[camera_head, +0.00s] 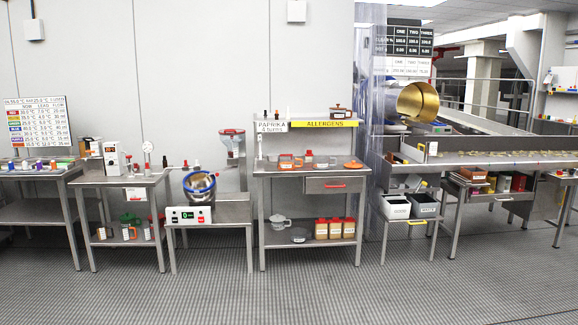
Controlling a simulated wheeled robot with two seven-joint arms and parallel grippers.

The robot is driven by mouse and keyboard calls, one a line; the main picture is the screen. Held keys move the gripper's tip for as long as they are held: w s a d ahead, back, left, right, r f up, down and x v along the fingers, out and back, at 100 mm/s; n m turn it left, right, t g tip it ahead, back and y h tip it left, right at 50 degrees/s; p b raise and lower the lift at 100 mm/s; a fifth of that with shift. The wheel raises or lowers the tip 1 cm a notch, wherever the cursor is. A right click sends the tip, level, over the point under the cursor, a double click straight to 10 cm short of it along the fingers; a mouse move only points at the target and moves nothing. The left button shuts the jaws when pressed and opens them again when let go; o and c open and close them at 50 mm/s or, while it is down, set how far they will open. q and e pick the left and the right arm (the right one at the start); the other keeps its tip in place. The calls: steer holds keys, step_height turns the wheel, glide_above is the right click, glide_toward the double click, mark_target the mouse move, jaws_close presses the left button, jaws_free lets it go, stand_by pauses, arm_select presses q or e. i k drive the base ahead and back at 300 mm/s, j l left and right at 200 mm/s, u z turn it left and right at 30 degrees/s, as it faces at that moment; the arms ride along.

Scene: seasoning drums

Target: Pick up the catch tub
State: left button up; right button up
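Neither of my grippers is in view. Two open-topped bins stand side by side on a low steel stand under the left end of the long conveyor: a white tub (396,211) and a darker grey tub (424,209). I cannot tell which thing is the catch tub; these two bins look most like tubs. Both are small and far off, and their contents are not clear.
A steel bench (311,171) with an allergens sign stands in the middle. A small tilted drum (199,184) is left of it, and a large gold drum (417,103) is above the conveyor (500,159). A clear plastic curtain hangs beside the drum. The grated floor (290,295) in front is free.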

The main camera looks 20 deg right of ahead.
mark_target(319, 161)
steer(key=i+l+z, duration=0.25)
steer(key=i+z, duration=0.2)
steer(key=i, duration=0.2)
steer(key=i+z, duration=0.35)
steer(key=i, duration=2.25)
steer(key=i+u, duration=0.25)
steer(key=i, duration=0.2)
steer(key=i+l+u, duration=0.2)
steer(key=i, duration=0.25)
steer(key=i+l+u, duration=0.25)
steer(key=i, duration=0.2)
steer(key=i+l+u, duration=0.25)
steer(key=i, duration=0.2)
